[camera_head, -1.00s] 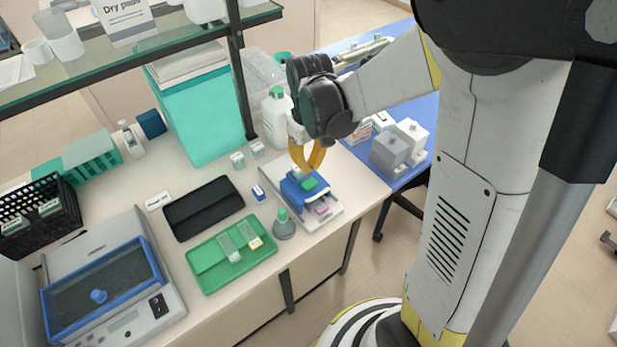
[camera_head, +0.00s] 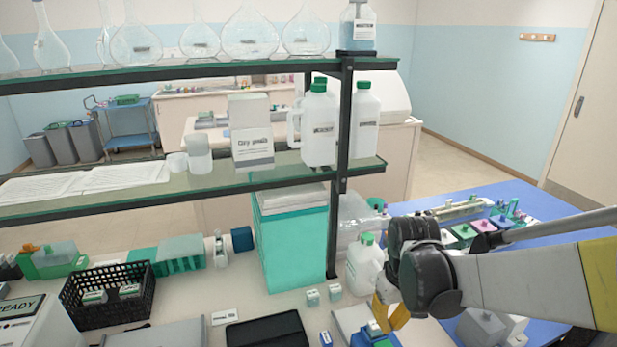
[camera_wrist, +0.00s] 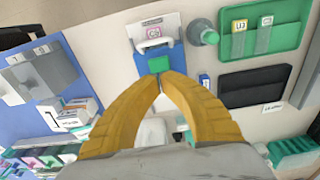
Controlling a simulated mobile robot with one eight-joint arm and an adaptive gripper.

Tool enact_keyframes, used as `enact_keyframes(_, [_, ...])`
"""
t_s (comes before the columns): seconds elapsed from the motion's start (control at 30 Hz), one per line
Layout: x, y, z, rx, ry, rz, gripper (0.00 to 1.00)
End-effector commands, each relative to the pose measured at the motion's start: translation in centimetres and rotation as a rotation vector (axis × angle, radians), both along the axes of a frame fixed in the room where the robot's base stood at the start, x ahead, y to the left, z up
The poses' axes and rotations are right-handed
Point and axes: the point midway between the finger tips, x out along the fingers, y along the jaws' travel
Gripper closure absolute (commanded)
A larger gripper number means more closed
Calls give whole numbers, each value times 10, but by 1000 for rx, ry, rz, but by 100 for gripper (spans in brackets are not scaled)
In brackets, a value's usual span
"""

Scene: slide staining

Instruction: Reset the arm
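My gripper (camera_head: 390,316) has yellow fingers and hangs over the bench at the lower right of the head view. In the wrist view my gripper (camera_wrist: 161,78) shows both fingertips drawn together, with nothing clearly held between them. Just beyond the tips is a small green block (camera_wrist: 158,64) on a blue device (camera_wrist: 150,55) with a pale base. I cannot tell from the wrist view whether the tips touch it. In the head view the device (camera_head: 362,340) is cut off by the bottom edge.
A white jug (camera_head: 365,262) stands close beside my gripper. The glass shelf (camera_head: 230,180) and its dark post (camera_head: 337,225) rise to the left. Grey blocks (camera_head: 480,328) stand below my arm on the blue table (camera_head: 545,262). A green tray (camera_wrist: 285,35) with slides lies near the device.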

Motion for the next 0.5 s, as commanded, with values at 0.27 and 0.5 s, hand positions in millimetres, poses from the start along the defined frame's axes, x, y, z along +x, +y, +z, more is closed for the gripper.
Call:
enact_keyframes(0.27, [-48,5,31,15,-236,-98,100])
enact_keyframes(0.5, [-90,8,35,51,-437,-179,100])
